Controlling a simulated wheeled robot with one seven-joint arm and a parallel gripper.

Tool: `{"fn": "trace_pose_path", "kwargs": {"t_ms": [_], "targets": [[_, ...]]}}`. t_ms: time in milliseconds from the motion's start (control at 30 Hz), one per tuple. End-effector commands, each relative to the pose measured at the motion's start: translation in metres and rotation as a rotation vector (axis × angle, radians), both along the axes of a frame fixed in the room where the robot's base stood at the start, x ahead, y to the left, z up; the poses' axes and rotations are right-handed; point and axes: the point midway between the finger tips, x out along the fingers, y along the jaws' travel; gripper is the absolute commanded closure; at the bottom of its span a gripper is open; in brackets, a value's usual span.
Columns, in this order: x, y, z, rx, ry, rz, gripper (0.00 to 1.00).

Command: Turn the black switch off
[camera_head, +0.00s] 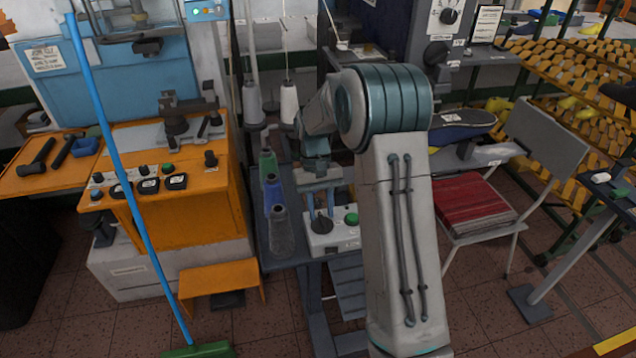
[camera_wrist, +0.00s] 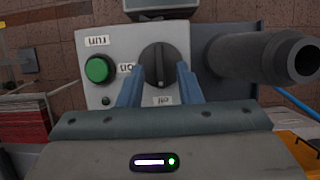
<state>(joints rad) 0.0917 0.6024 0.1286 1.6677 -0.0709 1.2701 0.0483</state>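The black switch (camera_wrist: 160,64) is a round knob with a raised grip bar on a pale control box (camera_wrist: 100,60). In the wrist view the bar runs up and down, in line with the "off" label below it; "on" is to its left. Which end is the pointer is unclear. My gripper (camera_wrist: 161,76) is open, its blue fingers on either side of the knob's lower part; contact cannot be told. In the head view my gripper (camera_head: 318,203) is just above the knob (camera_head: 322,225), partly hiding it.
A green button (camera_wrist: 97,69) labelled "run" is beside the switch. A dark cylinder (camera_wrist: 262,57) stands close on the other side. In the head view, thread spools (camera_head: 279,230) stand left of the box and a chair with red material (camera_head: 472,200) is to the right.

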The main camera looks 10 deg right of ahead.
Motion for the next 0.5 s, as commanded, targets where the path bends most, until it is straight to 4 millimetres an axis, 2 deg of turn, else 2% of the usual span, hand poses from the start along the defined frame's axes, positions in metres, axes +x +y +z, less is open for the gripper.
{"fn": "trace_pose_path", "kwargs": {"t_ms": [300,500], "targets": [[0.029,0.001,0.067,0.001,-0.008,0.001,0.68],[0.041,0.001,0.098,0.000,-0.005,0.001,0.68]]}}
